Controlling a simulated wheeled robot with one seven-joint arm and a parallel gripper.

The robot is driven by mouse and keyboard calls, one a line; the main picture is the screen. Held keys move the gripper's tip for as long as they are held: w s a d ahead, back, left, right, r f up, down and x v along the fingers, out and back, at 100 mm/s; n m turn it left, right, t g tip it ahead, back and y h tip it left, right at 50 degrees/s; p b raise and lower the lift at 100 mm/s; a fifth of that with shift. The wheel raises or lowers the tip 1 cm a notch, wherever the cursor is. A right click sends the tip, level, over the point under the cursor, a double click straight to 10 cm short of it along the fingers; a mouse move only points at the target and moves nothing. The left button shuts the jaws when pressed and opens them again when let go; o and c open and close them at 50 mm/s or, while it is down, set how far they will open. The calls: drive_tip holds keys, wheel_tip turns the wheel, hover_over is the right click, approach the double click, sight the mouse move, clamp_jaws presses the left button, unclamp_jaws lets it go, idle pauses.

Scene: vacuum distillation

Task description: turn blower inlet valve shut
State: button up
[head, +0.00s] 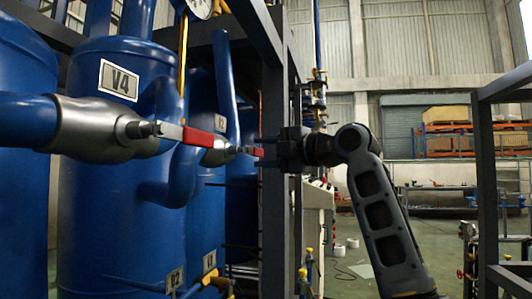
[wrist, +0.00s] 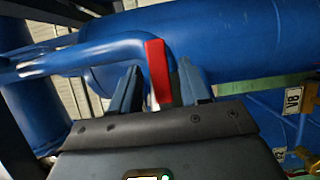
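A valve lever with a red grip (head: 247,151) shows in the head view just left of my gripper (head: 264,151). In the wrist view the red grip (wrist: 158,70) stands between the two blue fingers of my gripper (wrist: 160,85). A nearer silver valve (head: 95,129) with a red lever (head: 198,137) sits on a blue pipe at the left. I cannot read a label that names the blower inlet valve.
A blue tank (head: 110,205) with a V4 plate (head: 118,80) fills the left. A dark frame post (head: 273,215) stands close beside my gripper. A blue pipe (wrist: 105,52) runs near the fingers in the wrist view. Open floor (head: 345,235) lies behind my arm.

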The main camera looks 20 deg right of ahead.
clamp_jaws()
